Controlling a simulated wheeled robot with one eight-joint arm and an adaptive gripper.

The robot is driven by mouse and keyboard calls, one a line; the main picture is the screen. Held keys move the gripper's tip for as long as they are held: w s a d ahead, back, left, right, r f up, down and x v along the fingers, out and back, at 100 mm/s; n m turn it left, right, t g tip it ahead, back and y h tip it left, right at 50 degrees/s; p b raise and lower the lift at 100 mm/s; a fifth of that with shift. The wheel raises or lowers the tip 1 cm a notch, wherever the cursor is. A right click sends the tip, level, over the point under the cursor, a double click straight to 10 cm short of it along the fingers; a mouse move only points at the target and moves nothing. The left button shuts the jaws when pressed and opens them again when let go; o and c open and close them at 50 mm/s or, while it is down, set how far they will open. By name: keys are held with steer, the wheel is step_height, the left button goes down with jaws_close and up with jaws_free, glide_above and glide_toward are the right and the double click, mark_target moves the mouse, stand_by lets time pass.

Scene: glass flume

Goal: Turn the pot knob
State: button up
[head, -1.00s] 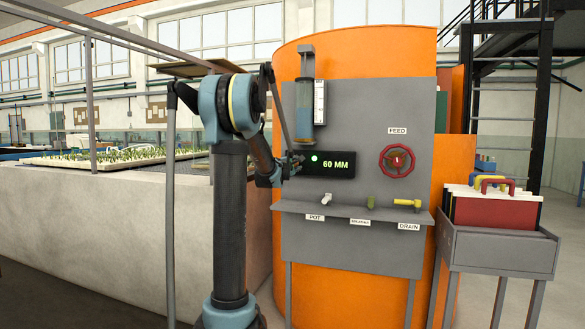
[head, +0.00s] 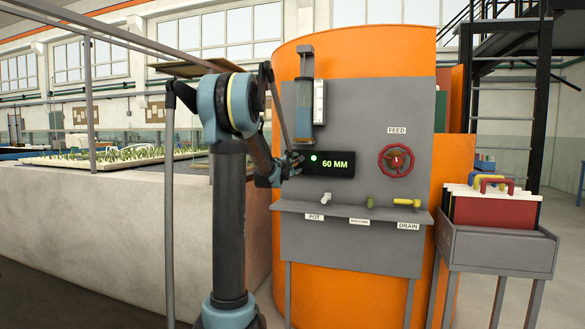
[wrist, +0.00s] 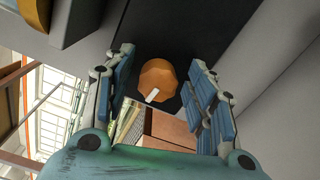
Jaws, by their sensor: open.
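A round orange-brown knob (wrist: 159,76) with a white pointer mark shows on a black surface in the wrist view. My gripper (head: 296,162) is open, with one finger on each side of the knob in the wrist view; I cannot tell whether either finger touches it. In the head view, my gripper is at the left end of the black display (head: 335,164), which reads 60 MM with a green light. I cannot make out the knob there. A white handle (head: 326,198) stands above the label POT (head: 315,217) on the ledge below.
The grey panel (head: 367,117) also carries a red FEED wheel (head: 396,160), a green fitting (head: 370,202) and a yellow DRAIN handle (head: 406,202). The ledge (head: 352,212) juts out below. A grey bin (head: 497,249) stands at the right.

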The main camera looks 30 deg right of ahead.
steer(key=v, duration=1.1)
steer(key=shift+s+a, duration=0.2)
steer(key=shift+a, duration=0.1)
steer(key=s+a+r+m+g+y, duration=0.3)
steer(key=r+m, duration=0.4)
steer(key=m, duration=1.3)
steer(key=x, duration=1.6)
steer(key=shift+w+f, duration=0.3)
steer(key=shift+w, duration=0.35)
steer(key=shift+a, duration=0.15)
steer(key=c, duration=1.1)
